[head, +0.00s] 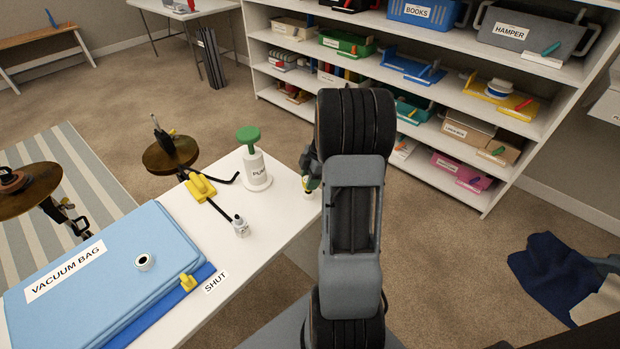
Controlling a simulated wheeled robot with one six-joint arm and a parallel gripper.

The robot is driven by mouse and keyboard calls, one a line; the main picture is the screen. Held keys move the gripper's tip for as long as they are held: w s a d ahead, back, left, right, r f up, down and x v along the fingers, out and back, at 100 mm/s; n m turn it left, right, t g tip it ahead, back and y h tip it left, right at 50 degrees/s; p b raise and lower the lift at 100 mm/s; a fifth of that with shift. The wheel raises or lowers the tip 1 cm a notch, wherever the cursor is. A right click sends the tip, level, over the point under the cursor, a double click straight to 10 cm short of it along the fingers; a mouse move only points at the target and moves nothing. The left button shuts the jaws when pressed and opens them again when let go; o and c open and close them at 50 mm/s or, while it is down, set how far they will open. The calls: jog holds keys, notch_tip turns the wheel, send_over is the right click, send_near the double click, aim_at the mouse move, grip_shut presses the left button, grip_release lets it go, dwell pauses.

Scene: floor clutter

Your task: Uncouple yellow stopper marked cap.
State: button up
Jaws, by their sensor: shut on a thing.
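My gripper (309,183) is at the right edge of the white table, partly hidden behind my own arm. It is shut on a small yellow and white thing, which I take to be the yellow stopper (307,185); any marking on it is too small to read. The blue vacuum bag (120,270) lies flat on the table at the left. Its round white valve (145,262) shows a dark open centre, with nothing over it. My gripper is well to the right of the valve.
On the table are a white pump (257,170) with a green knob, a yellow clamp (201,187), a small white labelled piece (240,227) on a black hose, and a yellow slider (187,282) beside a SHUT label (216,282). A loaded shelf (470,100) stands behind.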

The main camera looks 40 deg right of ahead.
jog(key=shift+f+b, duration=1.1)
jog(key=shift+f, duration=0.1)
jog(key=o, duration=1.1)
jog(key=shift+r, duration=0.1)
jog(key=p+v, duration=0.1)
jog(key=v, duration=1.2)
jog(key=shift+r, duration=0.35)
